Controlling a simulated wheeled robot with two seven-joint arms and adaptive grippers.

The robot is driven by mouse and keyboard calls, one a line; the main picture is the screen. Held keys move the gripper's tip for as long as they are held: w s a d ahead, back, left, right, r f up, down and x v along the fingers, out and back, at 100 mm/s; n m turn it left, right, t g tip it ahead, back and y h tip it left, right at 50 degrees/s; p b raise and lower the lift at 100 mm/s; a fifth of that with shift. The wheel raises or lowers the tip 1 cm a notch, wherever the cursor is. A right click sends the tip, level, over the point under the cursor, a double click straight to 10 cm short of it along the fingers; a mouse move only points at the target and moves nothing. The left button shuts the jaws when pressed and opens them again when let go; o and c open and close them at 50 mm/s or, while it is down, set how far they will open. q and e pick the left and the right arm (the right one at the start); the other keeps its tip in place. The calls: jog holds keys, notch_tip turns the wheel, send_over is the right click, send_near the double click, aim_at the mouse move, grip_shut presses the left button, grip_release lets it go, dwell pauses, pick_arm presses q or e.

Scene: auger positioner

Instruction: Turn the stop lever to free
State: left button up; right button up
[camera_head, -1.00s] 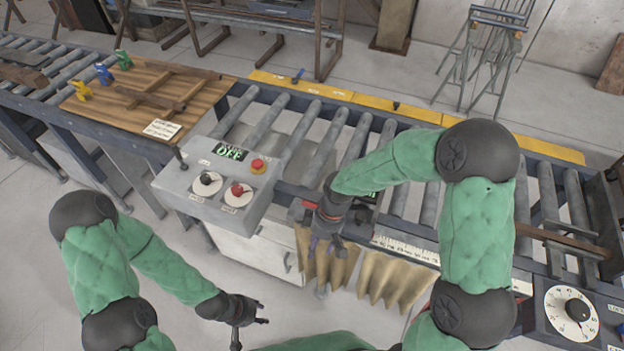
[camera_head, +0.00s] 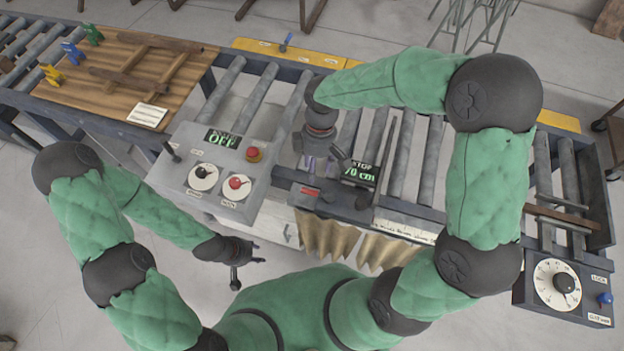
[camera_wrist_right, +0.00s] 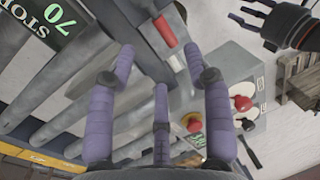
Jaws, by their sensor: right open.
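The stop unit with its "STOP 70" display (camera_head: 361,173) sits on the roller conveyor's front rail; the display also shows in the right wrist view (camera_wrist_right: 58,27). A small red part (camera_head: 309,191) is on its left side and shows as a red bar in the right wrist view (camera_wrist_right: 165,31). I cannot tell whether this is the stop lever. My right gripper (camera_head: 325,162) is open and empty above the rollers, left of the display. In its wrist view the red bar lies just beyond the spread fingers (camera_wrist_right: 160,68). My left gripper (camera_head: 250,268) is open and empty, in front of the control box.
A grey control box (camera_head: 225,212) with knobs, a red button and an "OFF" display stands left of the stop unit. A dial box (camera_head: 535,302) with a blue-knobbed lever is at the right. A blue lever (camera_head: 287,40) sits on the yellow back strip. A dark upright bar (camera_head: 387,165) rises beside the display.

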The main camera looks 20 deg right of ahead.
aim_at(317, 194)
jog(key=f, duration=0.3)
jog(key=s+f, duration=0.1)
jog(key=f, duration=0.2)
jog(key=a+f, duration=0.1)
jog(key=f, duration=0.2)
jog(key=shift+s, duration=0.15)
grip_shut()
